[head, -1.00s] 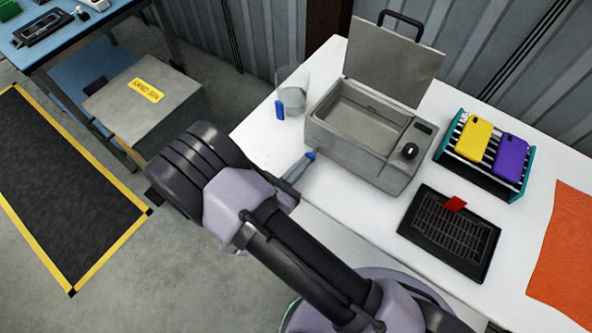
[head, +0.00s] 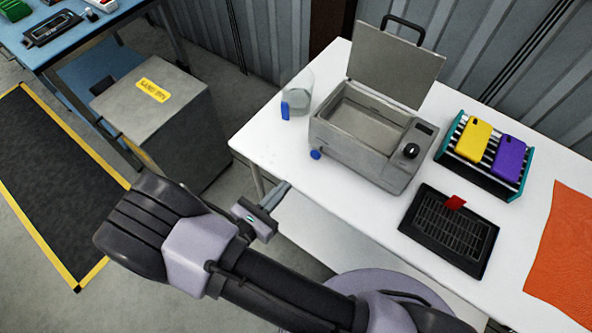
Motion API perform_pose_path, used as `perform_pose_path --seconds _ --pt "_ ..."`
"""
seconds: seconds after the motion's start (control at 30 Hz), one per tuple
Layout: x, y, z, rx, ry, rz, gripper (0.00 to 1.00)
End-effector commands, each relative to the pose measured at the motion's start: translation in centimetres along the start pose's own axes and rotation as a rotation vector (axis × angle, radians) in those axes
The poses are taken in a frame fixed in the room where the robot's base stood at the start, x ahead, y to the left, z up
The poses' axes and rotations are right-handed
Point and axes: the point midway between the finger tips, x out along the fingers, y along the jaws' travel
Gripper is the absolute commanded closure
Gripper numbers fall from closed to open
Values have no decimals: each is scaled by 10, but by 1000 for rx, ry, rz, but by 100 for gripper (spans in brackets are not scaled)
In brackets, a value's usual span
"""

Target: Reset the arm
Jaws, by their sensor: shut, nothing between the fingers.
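My gripper (head: 280,192) is in the head view at the end of my arm, left of the white table's front left edge. Its fingers are together with nothing between them, pointing up and right toward the table. It is apart from the grey box (head: 357,151) with the raised lid, and from that box's blue knob (head: 316,154) low at its left. My arm runs from the lower right to the left below the table edge and hides some floor.
A grey sand bin (head: 190,118) stands left.

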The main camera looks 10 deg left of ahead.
Motion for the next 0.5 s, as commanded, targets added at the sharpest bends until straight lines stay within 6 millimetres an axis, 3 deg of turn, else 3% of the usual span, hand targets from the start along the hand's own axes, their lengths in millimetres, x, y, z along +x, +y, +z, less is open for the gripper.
perform_pose_path --seconds 0.13,0.33,0.43,0.5 --pt "-21 0 0 -1 -1 2 100" --pt "-23 -1 2 10 5 -15 100" --pt "-3 -18 28 118 58 -168 100" --pt "21 -48 61 283 130 -387 100"
